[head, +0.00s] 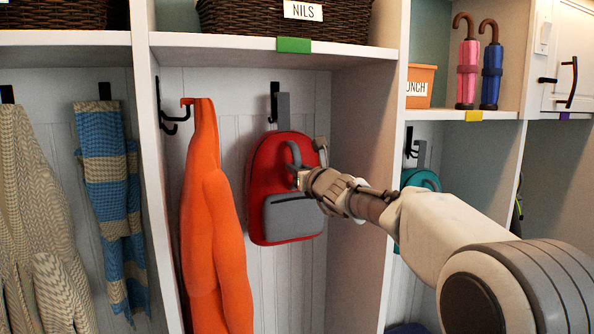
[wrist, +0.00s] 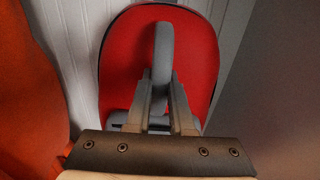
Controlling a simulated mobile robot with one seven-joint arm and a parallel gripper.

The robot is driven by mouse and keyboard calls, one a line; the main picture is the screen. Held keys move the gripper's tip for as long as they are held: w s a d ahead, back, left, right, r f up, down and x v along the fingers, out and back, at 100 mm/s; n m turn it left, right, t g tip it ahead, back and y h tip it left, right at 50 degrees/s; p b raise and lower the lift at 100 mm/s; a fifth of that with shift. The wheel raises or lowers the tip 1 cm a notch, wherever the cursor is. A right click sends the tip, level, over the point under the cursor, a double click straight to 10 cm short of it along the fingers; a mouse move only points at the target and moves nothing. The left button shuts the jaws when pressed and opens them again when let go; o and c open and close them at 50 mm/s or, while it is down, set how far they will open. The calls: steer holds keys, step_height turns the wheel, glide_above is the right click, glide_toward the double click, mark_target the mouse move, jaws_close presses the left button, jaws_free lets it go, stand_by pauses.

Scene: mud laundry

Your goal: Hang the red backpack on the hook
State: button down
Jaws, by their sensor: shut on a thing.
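The red backpack (head: 270,173) with a grey front pocket is upright against the back panel of the middle cubby, in the head view. Its grey top loop (head: 283,110) stands up right beside the black hook (head: 274,97). I cannot tell whether the loop is around the hook or only next to it. My gripper (head: 299,172) is at the front of the backpack, shut on its grey front handle. In the wrist view the fingers (wrist: 161,100) close on this grey handle (wrist: 163,48), with the red backpack (wrist: 198,50) behind. The hook is out of the wrist view.
An orange garment (head: 212,225) hangs from another hook (head: 170,122) close to the left of the backpack. The cubby's right wall (head: 365,150) is near my arm. A shelf (head: 250,47) with a wicker basket is above. A teal bag (head: 421,180) hangs in the right cubby.

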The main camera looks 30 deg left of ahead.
steer(key=shift+f+b, duration=0.4)
steer(key=shift+b, duration=0.4)
steer(key=c, duration=0.7)
jaws_free()
steer(key=shift+s, duration=0.1)
steer(key=shift+f, duration=0.2)
steer(key=b+v, duration=0.7)
steer(key=v, duration=0.6)
steer(key=shift+f+b, duration=0.3)
steer(key=shift+f, duration=0.05)
steer(key=shift+d, duration=0.1)
